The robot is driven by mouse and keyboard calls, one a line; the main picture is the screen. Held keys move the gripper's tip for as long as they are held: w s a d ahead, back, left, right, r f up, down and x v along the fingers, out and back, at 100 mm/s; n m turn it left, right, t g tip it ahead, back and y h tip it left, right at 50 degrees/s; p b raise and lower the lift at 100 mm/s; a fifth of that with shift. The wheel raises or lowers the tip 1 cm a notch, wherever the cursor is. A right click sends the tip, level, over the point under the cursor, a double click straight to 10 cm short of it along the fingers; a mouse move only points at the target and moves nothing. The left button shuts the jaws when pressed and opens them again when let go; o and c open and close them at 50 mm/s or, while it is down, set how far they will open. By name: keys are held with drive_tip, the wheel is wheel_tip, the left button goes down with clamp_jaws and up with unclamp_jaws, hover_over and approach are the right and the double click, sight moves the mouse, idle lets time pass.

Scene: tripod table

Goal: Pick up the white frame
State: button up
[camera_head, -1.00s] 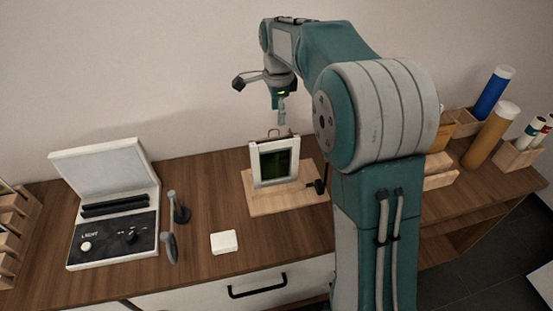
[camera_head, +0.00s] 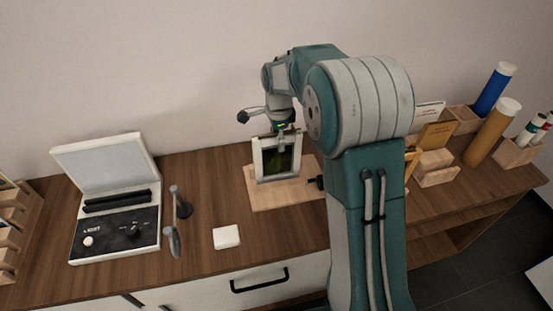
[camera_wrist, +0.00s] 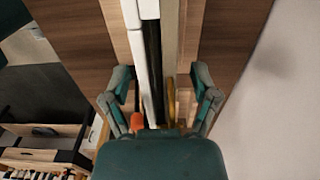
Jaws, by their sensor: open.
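The white frame (camera_head: 257,160) stands upright on a light wooden base (camera_head: 262,198), with a dark green panel inside it. In the head view my gripper (camera_head: 286,135) is at the frame's top edge, pointing down. In the wrist view my gripper (camera_wrist: 161,76) has its fingers apart, one on each side of the frame (camera_wrist: 140,45), which is seen edge-on from above. No finger clearly touches the frame. A small brass-coloured part shows near the frame's top between the fingers.
A light box (camera_head: 112,225) with its lid raised stands left. A handled tool (camera_head: 174,225) and a white square block (camera_head: 226,237) lie between it and the base. Tubes and wooden holders (camera_head: 437,176) are at the right. The wall is close behind.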

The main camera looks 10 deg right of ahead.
drive_tip(key=shift+c, duration=0.3)
clamp_jaws()
